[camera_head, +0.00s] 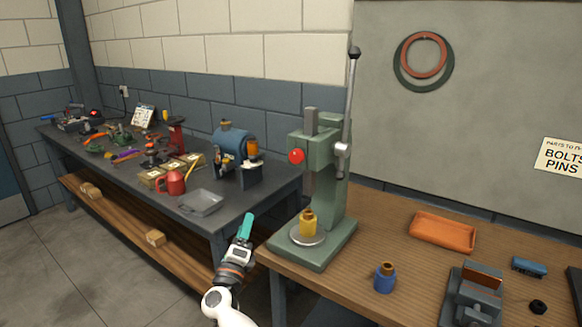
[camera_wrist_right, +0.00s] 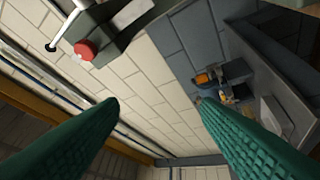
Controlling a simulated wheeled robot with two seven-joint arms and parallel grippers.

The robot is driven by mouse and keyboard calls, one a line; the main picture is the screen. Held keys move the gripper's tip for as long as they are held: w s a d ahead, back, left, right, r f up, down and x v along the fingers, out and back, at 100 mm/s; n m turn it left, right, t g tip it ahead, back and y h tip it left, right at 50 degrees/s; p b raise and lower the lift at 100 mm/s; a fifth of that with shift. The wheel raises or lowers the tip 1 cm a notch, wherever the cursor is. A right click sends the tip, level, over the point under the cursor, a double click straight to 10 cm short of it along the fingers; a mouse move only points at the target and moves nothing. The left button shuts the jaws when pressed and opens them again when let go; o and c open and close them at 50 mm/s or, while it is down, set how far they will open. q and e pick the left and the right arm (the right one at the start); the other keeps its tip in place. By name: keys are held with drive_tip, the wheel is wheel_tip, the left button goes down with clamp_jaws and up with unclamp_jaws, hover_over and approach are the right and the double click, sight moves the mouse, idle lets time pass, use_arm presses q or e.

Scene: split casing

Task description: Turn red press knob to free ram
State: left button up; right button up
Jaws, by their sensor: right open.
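The green arbor press (camera_head: 335,205) stands on the left end of the wooden bench. Its red knob (camera_head: 296,156) is on the left of the press head; it also shows in the right wrist view (camera_wrist_right: 85,50), at the upper left. The ram (camera_head: 308,185) is upright above a yellow piece (camera_head: 308,222) on a round plate (camera_head: 307,236). The lever (camera_head: 350,95) points up. My right gripper (camera_head: 247,218) is to the left of the press base, below the knob and apart from it. In the right wrist view its green fingers (camera_wrist_right: 155,105) are spread and empty. My left gripper is not in view.
The wooden bench holds an orange tray (camera_head: 442,233), a blue bottle-shaped piece (camera_head: 384,278) and a grey vise (camera_head: 474,292). A dark bench (camera_head: 215,222) at the left carries a grey tray (camera_head: 201,203), a red can (camera_head: 173,183) and a blue machine (camera_head: 232,143).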

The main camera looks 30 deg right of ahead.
wheel_tip(320, 180, up, 9)
drive_tip(key=d+m+g+h, duration=0.3)
drive_tip(key=m+g, duration=0.2)
drive_tip(key=m, duration=0.4)
drive_tip(key=m+g+y+b, duration=0.1)
drive_tip(key=m+g, duration=0.4)
drive_tip(key=m, duration=0.4)
approach(295, 158)
drive_tip(key=p+x, duration=0.4)
drive_tip(key=x, duration=0.4)
drive_tip(key=shift+w+d+r, duration=0.1)
drive_tip(key=shift+d, duration=0.1)
drive_tip(key=shift+w+d, duration=0.2)
drive_tip(key=shift+d, duration=0.2)
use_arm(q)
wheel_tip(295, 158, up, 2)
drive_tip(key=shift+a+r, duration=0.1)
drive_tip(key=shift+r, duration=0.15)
use_arm(e)
drive_tip(key=c, duration=1)
